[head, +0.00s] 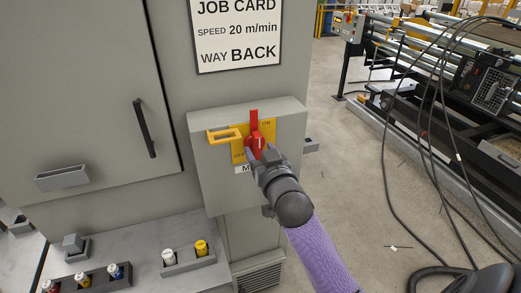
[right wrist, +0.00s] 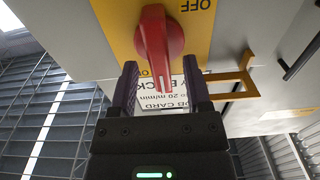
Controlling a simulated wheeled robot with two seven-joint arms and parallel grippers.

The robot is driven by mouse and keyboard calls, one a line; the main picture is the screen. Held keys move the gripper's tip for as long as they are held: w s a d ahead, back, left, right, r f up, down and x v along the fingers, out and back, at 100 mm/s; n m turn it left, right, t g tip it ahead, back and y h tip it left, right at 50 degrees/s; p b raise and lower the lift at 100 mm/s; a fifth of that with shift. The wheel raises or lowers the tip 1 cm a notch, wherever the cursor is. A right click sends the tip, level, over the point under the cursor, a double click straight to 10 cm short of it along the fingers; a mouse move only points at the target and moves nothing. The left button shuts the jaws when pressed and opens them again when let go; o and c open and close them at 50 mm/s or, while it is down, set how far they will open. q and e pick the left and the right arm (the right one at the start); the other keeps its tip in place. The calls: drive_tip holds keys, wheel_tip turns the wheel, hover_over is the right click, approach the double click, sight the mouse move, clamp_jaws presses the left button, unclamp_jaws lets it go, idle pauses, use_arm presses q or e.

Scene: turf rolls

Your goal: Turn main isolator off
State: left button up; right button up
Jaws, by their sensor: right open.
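The main isolator is a grey box (head: 213,172) on the cabinet front, with a yellow plate (head: 239,147) marked ON at upper right and OFF at lower left. Its red handle (head: 254,118) points up, towards the ON side. A yellow hasp (head: 222,136) sticks out left of the plate. My right gripper (head: 256,153) is at the handle from below right. In the right wrist view its open fingers (right wrist: 162,75) stand either side of the red handle (right wrist: 158,35), with gaps visible; contact cannot be told. My left gripper is out of view.
A job card (head: 237,35) is above the box. A cabinet door handle (head: 144,128) is to the left. Loose black cables (head: 386,160) and a roller machine (head: 480,90) are at right. The floor between is mostly clear.

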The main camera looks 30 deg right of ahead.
drive_tip(key=shift+w, duration=0.45)
drive_tip(key=shift+w+d, duration=0.1)
drive_tip(key=shift+w, duration=0.05)
drive_tip(key=c, duration=0.6)
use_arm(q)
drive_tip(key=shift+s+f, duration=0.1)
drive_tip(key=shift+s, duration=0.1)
use_arm(e)
clamp_jaws()
